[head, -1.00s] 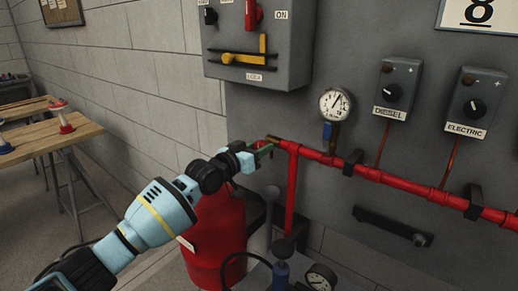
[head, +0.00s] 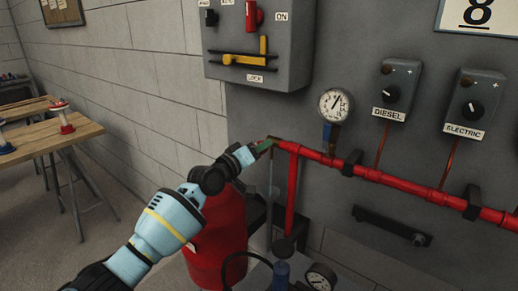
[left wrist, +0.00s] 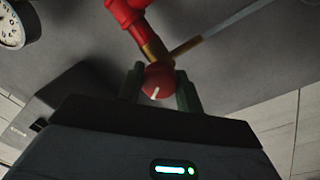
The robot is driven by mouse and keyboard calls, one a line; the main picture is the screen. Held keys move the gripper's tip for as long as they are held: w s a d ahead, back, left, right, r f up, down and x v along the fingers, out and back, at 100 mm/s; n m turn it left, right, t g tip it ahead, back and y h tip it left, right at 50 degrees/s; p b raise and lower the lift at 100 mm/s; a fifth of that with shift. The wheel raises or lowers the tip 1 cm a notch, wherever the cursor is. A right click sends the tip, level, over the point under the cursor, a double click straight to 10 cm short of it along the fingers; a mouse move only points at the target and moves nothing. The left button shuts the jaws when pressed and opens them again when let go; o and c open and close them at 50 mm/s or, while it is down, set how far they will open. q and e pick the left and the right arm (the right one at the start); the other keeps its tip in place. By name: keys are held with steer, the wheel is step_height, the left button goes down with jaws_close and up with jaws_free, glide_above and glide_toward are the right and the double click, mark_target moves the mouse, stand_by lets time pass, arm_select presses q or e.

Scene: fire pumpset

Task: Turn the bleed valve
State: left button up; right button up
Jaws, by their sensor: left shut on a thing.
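The bleed valve has a round red knob (left wrist: 158,78) with a white mark, at the brass end of the red pipe (head: 400,188). In the left wrist view the knob sits between the two green fingertips of my left gripper (left wrist: 160,92), which is shut on it. In the head view my left gripper (head: 264,147) is at the pipe's left end and hides the knob. A thin pale strip runs from the brass fitting (left wrist: 156,49) in the wrist view; I cannot tell for certain what it is. My right gripper is out of view.
A pressure gauge (head: 334,105) stands above the pipe. A grey switch box (head: 290,65) and the diesel (head: 397,90) and electric (head: 474,100) control boxes are on the wall. A red cylinder (head: 222,235) stands below my left arm. A wooden table (head: 75,130) is at the left.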

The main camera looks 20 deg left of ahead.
arm_select(q)
steer(key=n, duration=0.4)
steer(key=shift+d+p, duration=0.1)
steer(key=shift+p, duration=0.25)
steer(key=n, duration=0.2)
steer(key=shift+r+n+p, duration=0.1)
steer(key=shift+n+p, duration=0.25)
steer(key=shift+n, duration=0.05)
steer(key=n+p, duration=0.1)
steer(key=n, duration=0.3)
steer(key=shift+t, duration=0.3)
steer(key=n+y, duration=0.1)
steer(key=n, duration=0.1)
steer(key=shift+n+p, duration=0.4)
steer(key=n, duration=0.8)
steer(key=shift+y, duration=0.4)
steer(key=shift+n, duration=0.9)
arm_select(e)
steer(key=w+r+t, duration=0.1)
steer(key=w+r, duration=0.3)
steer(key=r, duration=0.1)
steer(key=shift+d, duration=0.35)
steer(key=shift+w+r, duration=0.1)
